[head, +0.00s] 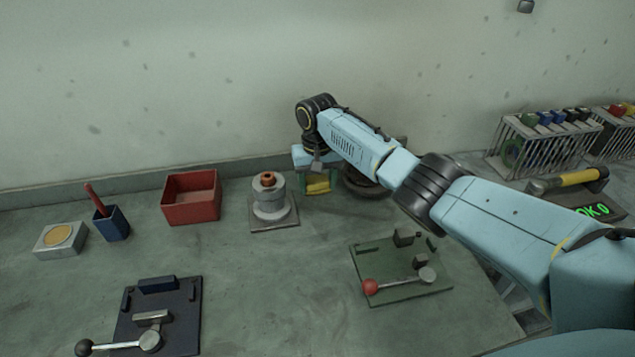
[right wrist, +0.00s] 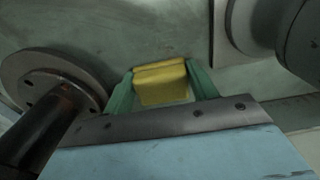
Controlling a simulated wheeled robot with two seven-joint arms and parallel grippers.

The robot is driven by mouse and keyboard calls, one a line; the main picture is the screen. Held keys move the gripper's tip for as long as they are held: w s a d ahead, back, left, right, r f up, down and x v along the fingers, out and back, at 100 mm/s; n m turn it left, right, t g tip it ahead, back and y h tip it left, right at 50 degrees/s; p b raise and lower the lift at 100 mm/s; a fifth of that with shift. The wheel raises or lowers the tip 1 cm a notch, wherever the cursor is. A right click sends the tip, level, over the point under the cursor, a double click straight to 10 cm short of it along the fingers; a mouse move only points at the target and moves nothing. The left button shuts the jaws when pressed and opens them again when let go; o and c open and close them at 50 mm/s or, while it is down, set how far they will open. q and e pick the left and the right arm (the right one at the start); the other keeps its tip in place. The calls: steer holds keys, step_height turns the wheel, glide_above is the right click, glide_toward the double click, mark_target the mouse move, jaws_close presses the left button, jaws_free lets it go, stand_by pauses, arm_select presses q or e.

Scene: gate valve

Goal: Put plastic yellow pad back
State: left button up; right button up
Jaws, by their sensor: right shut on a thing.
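My right gripper (head: 318,186) is at the back of the table, just right of the grey cylinder fixture. In the right wrist view its green fingers (right wrist: 161,88) are shut on the yellow pad (right wrist: 160,82). The pad also shows in the head view (head: 318,187), below the gripper body. I cannot tell whether the pad touches the table. The grey valve fixture (head: 270,205) has a round body with an orange-brown top and stands on a square plate. My left gripper is not in view.
A dark round flange (head: 365,185) sits close behind my right arm. A red bin (head: 191,197), a blue cup (head: 111,223) and a box with a yellow disc (head: 60,240) stand to the left. Clamp plates lie in front (head: 400,268) (head: 160,318). The middle of the table is clear.

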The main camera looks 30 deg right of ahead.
mark_target(317, 181)
steer(key=o, duration=0.5)
steer(key=shift+f, duration=0.2)
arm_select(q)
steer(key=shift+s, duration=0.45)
arm_select(e)
steer(key=o, duration=0.4)
steer(key=shift+o, duration=0.2)
arm_select(q)
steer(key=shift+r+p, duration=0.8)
steer(key=shift+p, duration=0.05)
arm_select(e)
step_height(317, 181, up, 13)
steer(key=shift+f, duration=0.2)
